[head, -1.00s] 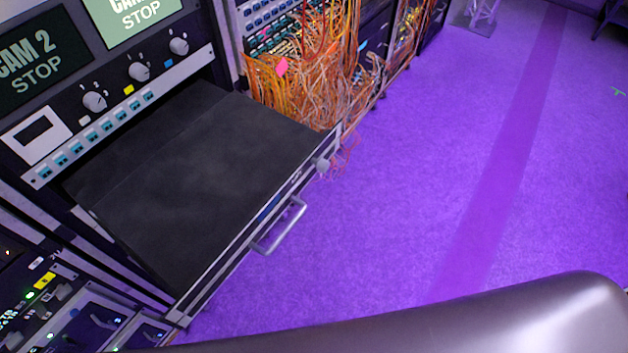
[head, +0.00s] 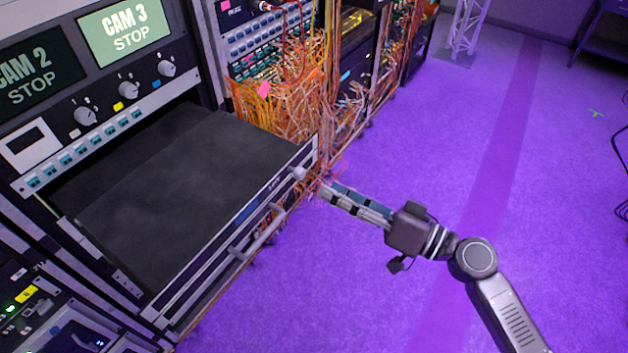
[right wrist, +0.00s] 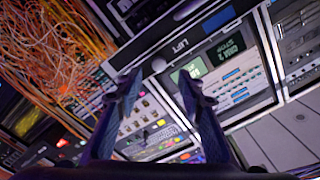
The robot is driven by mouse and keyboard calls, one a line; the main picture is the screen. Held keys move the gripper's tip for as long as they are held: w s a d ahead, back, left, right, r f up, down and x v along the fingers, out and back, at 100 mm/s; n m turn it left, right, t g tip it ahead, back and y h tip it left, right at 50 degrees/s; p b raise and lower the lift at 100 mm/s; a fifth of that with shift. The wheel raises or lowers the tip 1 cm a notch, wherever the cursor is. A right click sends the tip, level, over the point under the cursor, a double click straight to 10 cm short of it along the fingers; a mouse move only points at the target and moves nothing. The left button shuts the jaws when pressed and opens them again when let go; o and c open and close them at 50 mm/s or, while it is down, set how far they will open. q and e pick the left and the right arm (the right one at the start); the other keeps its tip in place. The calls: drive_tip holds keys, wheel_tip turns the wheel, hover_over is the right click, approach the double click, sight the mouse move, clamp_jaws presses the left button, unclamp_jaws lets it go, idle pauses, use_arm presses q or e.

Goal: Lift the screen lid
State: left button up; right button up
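The screen lid (head: 190,185) is a flat black panel lying closed on a drawer pulled out of the rack, in the head view. A pale round knob (head: 298,173) sits at the right end of its front edge. My right gripper (head: 328,191) points at this knob from the right, a short way off. In the right wrist view my right gripper (right wrist: 158,84) is open, with nothing between its fingers. The knob (right wrist: 160,65) shows just beyond the gap between the fingertips, beside a "LIFT" label on the lid's edge (right wrist: 200,28). My left gripper is not in view.
A bar handle (head: 255,232) sticks out from the drawer's front. Tangled orange cables (head: 285,115) hang from the rack just behind the knob corner. The rack panel with "CAM" screens (head: 125,32) stands above the lid. The purple floor (head: 430,130) to the right is clear.

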sight(303, 176)
drive_tip(key=p+x, duration=0.3)
drive_tip(key=x, duration=0.3)
drive_tip(key=shift+w+a+r, duration=0.15)
drive_tip(key=shift+w+r, duration=0.05)
drive_tip(key=shift+w+a+f, duration=0.2)
drive_tip(key=shift+w+a, duration=0.15)
drive_tip(key=shift+a, duration=0.15)
clamp_jaws()
